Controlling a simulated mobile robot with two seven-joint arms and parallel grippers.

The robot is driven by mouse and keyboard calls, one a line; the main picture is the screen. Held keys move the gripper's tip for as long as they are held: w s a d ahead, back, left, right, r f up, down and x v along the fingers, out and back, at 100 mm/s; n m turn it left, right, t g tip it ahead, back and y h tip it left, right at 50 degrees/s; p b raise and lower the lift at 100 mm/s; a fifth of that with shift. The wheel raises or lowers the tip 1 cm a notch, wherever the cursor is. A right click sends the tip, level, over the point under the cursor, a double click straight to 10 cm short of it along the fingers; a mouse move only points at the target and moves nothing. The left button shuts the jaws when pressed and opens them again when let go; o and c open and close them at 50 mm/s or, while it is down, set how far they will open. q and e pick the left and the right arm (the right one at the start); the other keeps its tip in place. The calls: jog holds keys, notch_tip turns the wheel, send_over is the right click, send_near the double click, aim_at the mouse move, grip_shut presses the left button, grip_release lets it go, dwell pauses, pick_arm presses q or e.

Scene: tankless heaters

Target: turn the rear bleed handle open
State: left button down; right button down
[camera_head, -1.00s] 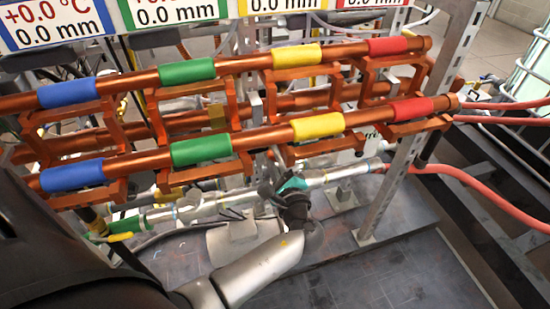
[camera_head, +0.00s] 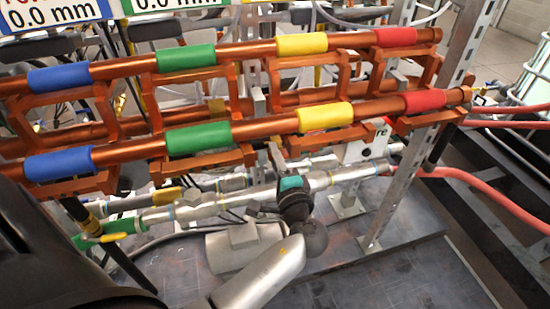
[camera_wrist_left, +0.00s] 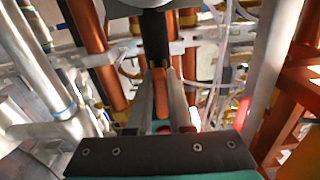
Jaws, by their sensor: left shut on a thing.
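My left gripper (camera_wrist_left: 160,72) reaches up into the pipework, its two long grey fingers close together in the left wrist view. A dark upright piece (camera_wrist_left: 155,38) stands at the fingertips, and the fingers are shut on it. It appears to be the rear bleed handle, but its shape is mostly hidden. In the head view my left wrist, with a teal patch, is low in front of the silver pipe (camera_head: 203,207). The fingertips and what they hold cannot be made out there. My right gripper is in neither view.
A front copper pipe (camera_head: 270,128) with blue, green, yellow and red sleeves runs above my wrist. A metal post (camera_head: 394,190) stands to the right. A yellow-handled valve (camera_head: 115,237) is at lower left. The dark floor plate (camera_head: 380,275) is clear at lower right.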

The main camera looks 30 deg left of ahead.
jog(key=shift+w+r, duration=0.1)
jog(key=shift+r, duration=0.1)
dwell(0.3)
pick_arm(q)
jog(key=c, duration=0.8)
grip_release()
